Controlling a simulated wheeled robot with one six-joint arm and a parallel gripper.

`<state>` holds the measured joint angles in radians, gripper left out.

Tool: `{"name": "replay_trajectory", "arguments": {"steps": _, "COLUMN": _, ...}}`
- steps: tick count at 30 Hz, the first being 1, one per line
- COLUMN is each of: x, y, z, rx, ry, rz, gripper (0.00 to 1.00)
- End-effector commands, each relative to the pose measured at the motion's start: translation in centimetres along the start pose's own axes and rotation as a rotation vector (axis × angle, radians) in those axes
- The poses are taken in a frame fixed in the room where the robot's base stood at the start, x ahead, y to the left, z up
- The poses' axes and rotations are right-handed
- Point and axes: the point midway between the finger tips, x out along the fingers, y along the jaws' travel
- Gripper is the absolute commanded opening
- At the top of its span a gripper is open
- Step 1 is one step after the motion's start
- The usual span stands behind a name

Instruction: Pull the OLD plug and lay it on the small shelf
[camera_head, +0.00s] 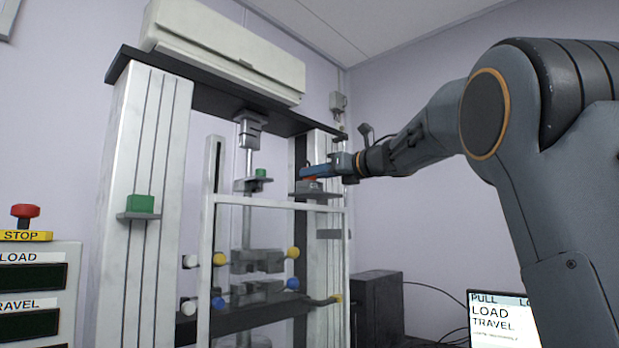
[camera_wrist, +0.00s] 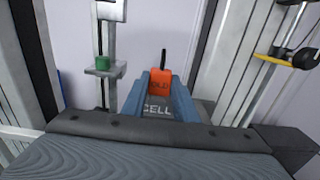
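The orange plug (camera_wrist: 159,84), marked OLD with a dark stem on top, is upright between the two blue fingers of my gripper (camera_wrist: 161,92) in the wrist view. I see no clear gap on either side, but cannot tell if the fingers press on it. A grey ledge marked CELL (camera_wrist: 157,110) shows below and nearer. In the head view my gripper (camera_head: 316,172) is at the right column and only a bit of red plug (camera_head: 309,180) shows under the finger, just above a dark ledge (camera_head: 316,191). A small shelf (camera_head: 138,216) on the left column bears a green block (camera_head: 141,204).
A smaller green piece (camera_head: 261,173) sits on a bracket at the central rod; a green piece (camera_wrist: 102,62) also shows in the wrist view. A white guard frame (camera_head: 275,204) with coloured knobs stands in front. A control box with a red STOP button (camera_head: 25,211) is at left.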

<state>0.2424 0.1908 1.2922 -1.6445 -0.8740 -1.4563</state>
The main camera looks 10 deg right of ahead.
Motion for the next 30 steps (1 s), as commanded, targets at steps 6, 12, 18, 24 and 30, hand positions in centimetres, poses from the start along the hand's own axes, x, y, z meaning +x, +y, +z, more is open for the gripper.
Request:
{"name": "replay_trajectory", "arguments": {"steps": 6, "x": 0.0, "y": 0.0, "z": 0.2, "rx": 0.0, "ry": 0.0, "rz": 0.0, "gripper": 0.04}}
{"name": "replay_trajectory", "arguments": {"steps": 12, "x": -0.1, "y": 0.0, "z": 1.3, "rx": 0.0, "ry": -0.001, "rz": 0.0, "gripper": 0.04}}
{"name": "replay_trajectory", "arguments": {"steps": 18, "x": -0.1, "y": 0.1, "z": 2.6, "rx": 0.0, "ry": -0.001, "rz": 0.0, "gripper": 0.04}}
{"name": "replay_trajectory", "arguments": {"steps": 24, "x": 0.0, "y": 0.0, "z": 3.8, "rx": 0.0, "ry": 0.0, "rz": 0.0, "gripper": 0.04}}
{"name": "replay_trajectory", "arguments": {"steps": 30, "x": 0.0, "y": 0.0, "z": 4.7, "rx": 0.0, "ry": 0.0, "rz": 0.0, "gripper": 0.04}}
